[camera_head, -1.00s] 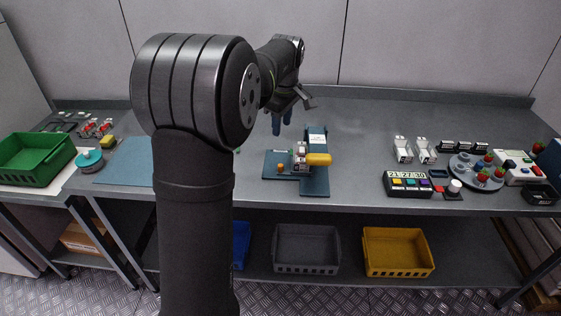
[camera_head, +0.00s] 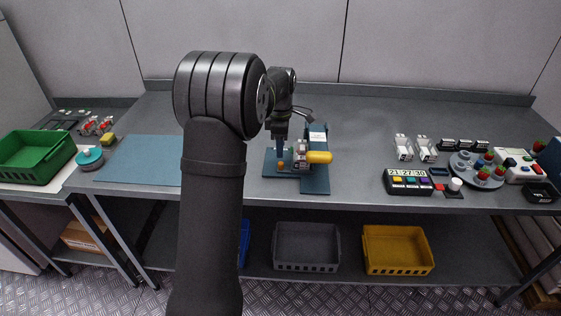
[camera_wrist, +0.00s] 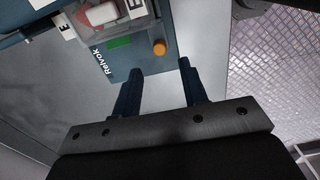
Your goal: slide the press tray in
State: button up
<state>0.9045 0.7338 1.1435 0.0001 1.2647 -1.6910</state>
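The press is a blue fixture (camera_head: 316,184) on the bench, with a yellow handle (camera_head: 319,157) on its right. In the wrist view its blue plate (camera_wrist: 123,60) carries a "Relvok" label, a green strip and an orange knob (camera_wrist: 159,47). A clear-grey tray-like part (camera_wrist: 93,32) holding a red-and-white piece (camera_wrist: 97,14) sits at the top left; I cannot tell how far in it is. My gripper (camera_head: 281,152) is at the press's left side, pointing down. In the wrist view its two blue fingers (camera_wrist: 157,72) are apart with nothing between them, just short of the plate edge by the knob.
A blue mat (camera_head: 140,160) lies to the left, with a green crate (camera_head: 35,160) beyond it. A timer box (camera_head: 408,183), white holders (camera_head: 403,148) and a round berry plate (camera_head: 476,172) stand to the right. The bench between press and timer is clear.

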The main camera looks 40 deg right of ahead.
aim_at(281, 163)
notch_tip(281, 163, down, 7)
jog(key=shift+r, duration=0.1)
dwell(0.3)
grip_shut()
